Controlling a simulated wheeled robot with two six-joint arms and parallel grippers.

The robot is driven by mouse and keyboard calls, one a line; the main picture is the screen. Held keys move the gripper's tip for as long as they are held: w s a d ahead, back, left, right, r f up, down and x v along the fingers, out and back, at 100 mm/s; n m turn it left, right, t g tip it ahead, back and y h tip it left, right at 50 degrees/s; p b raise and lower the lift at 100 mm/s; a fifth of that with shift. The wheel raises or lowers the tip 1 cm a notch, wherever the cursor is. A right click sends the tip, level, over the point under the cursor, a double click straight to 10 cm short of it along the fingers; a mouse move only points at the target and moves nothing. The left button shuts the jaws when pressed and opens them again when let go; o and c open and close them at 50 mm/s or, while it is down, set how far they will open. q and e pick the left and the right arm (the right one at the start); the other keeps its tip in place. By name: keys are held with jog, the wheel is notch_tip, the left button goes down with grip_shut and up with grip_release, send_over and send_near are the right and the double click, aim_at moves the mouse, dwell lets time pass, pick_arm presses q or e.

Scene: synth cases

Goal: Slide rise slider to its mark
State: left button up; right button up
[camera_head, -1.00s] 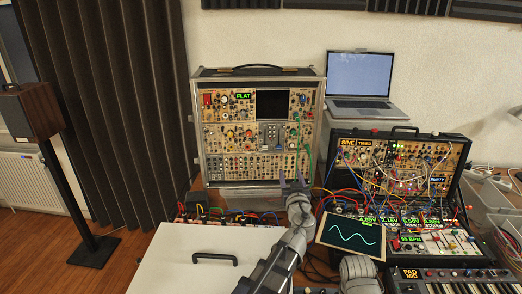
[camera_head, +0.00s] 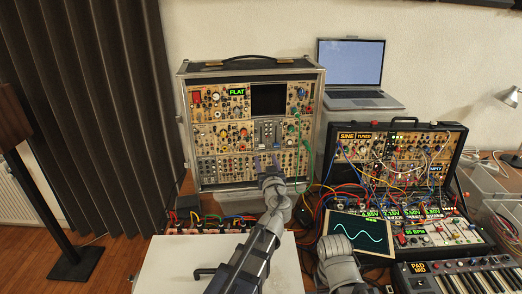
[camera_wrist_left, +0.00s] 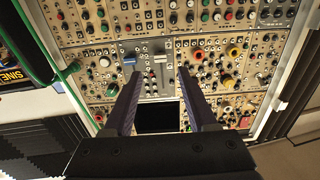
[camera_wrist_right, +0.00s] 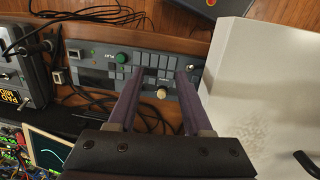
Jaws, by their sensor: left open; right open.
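The tall modular case (camera_head: 186,150) stands against the wall, with a slider module (camera_head: 267,133) near its middle. In the left wrist view this module shows a blue slider cap (camera_wrist_left: 130,60) and a pale slider cap (camera_wrist_left: 160,59). Their labels and the mark are too small to read, so I cannot tell which is the rise slider. My left gripper (camera_head: 267,163) is open and empty, just below the module in the head view; its fingers (camera_wrist_left: 160,74) point at the panel, near the caps. My right gripper (camera_wrist_right: 163,75) is open and empty above a grey keypad device (camera_wrist_right: 115,62).
Green patch cables (camera_head: 296,130) hang at the case's right side. A second case (camera_head: 400,150) full of cables, a laptop (camera_head: 350,70), a small waveform screen (camera_head: 355,233) and a keyboard (camera_head: 455,277) stand right. A white lid (camera_head: 190,262) lies in front.

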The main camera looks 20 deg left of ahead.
aim_at(262, 148)
pick_arm(q)
jog(key=x, duration=0.7)
jog(key=shift+w, duration=0.2)
jog(key=shift+c, duration=0.3)
grip_shut()
dwell(0.8)
